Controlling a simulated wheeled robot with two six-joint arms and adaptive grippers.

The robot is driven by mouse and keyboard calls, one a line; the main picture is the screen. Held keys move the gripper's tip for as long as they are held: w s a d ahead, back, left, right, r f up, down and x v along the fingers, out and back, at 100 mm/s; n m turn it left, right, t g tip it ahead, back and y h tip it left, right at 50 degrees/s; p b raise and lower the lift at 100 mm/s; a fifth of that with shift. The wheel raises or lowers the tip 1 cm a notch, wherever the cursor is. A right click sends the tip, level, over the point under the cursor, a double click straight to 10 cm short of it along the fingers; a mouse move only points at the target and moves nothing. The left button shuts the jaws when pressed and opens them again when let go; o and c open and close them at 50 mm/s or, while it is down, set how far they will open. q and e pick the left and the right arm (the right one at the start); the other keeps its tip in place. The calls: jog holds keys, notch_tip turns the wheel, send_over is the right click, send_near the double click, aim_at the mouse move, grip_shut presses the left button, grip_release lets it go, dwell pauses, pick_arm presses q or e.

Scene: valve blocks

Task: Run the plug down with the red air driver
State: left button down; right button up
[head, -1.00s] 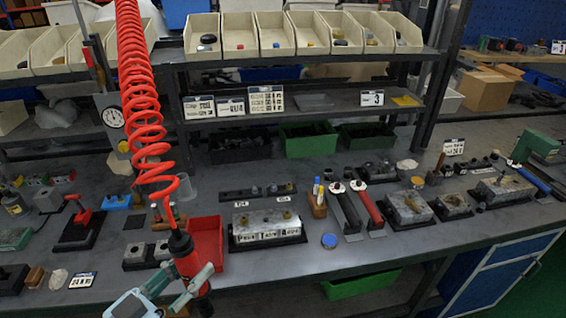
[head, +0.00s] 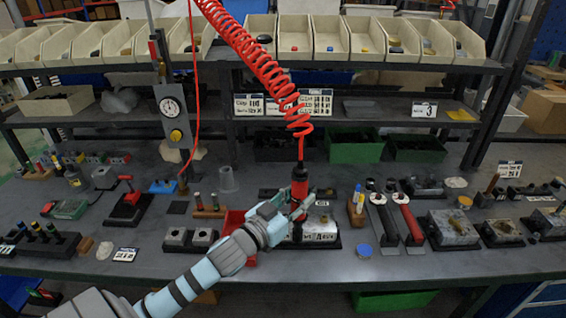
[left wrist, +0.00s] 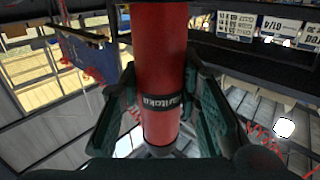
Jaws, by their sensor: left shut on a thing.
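My left gripper (head: 300,200) is shut on the red air driver (head: 299,184), which hangs upright from a coiled red hose. In the left wrist view the driver's red body (left wrist: 161,70) stands between the two dark fingers. The driver is over the metal valve block (head: 322,228) at the middle of the bench. The block has a label on its front, and the driver and gripper cover its left part. The driver's lower tip and the plug are hidden, so I cannot tell whether they touch. My right gripper is out of view.
A red bin (head: 234,222) stands just left of the block, partly behind my arm. A wooden holder with pens (head: 356,207) and two long-handled tools (head: 412,222) stand to the right. A blue round cap (head: 364,250) lies in front. Shelves with beige bins (head: 330,38) rise behind.

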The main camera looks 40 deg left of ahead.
pick_arm(q)
jog(key=w+a+r+n+y, duration=0.2)
jog(key=w+a+y, duration=0.4)
jog(key=a, duration=0.4)
jog(key=shift+w+a+r+n+g, duration=0.2)
jog(key=shift+r+n+g, duration=0.1)
jog(key=shift+n, duration=0.6)
notch_tip(320, 180, down, 5)
jog(key=b, duration=0.4)
jog(key=shift+s+d+r, duration=0.1)
jog(key=shift+r, duration=0.05)
jog(key=shift+s+f+b, duration=0.1)
jog(key=shift+f+b, duration=1.35)
jog(key=shift+f, duration=0.15)
dwell(2.4)
jog(key=shift+r, duration=0.15)
